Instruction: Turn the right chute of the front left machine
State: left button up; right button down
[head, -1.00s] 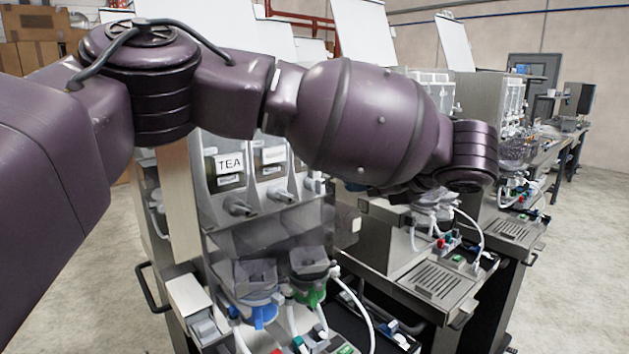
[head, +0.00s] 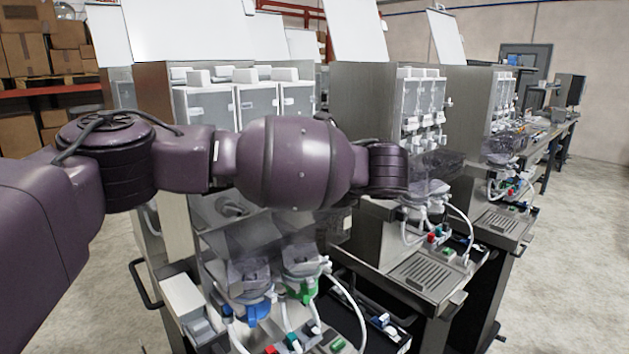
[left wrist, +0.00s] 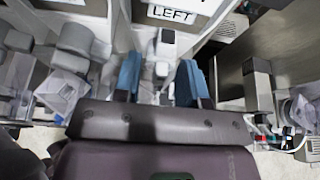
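The front left machine (head: 150,95) has white canisters (head: 255,98) on top and a grey chute (head: 232,205) showing below my left arm. The other chutes of this machine are hidden behind the arm in the head view. My left gripper is also hidden there. In the left wrist view my left gripper (left wrist: 159,82) has its two blue fingers apart. A pale grey chute (left wrist: 163,66) lies in the gap between them, below a panel labelled "LEFT" (left wrist: 172,13). Whether a finger touches it I cannot tell. My right gripper is in neither view.
A blue-based funnel (head: 253,305) and a green-based funnel (head: 301,285) sit low on the front left machine. More machines (head: 375,110) stand to the right; open floor lies beyond.

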pick_arm(q)
jog(key=c, duration=0.6)
jog(key=n+t+h+b, duration=0.1)
jog(key=n, duration=0.1)
jog(key=n+t+b, duration=0.1)
jog(key=n+b, duration=0.1)
jog(key=shift+s+a+f+n+t+h, duration=0.15)
jog(key=shift+n+t+h, duration=0.15)
jog(key=shift+h, duration=0.1)
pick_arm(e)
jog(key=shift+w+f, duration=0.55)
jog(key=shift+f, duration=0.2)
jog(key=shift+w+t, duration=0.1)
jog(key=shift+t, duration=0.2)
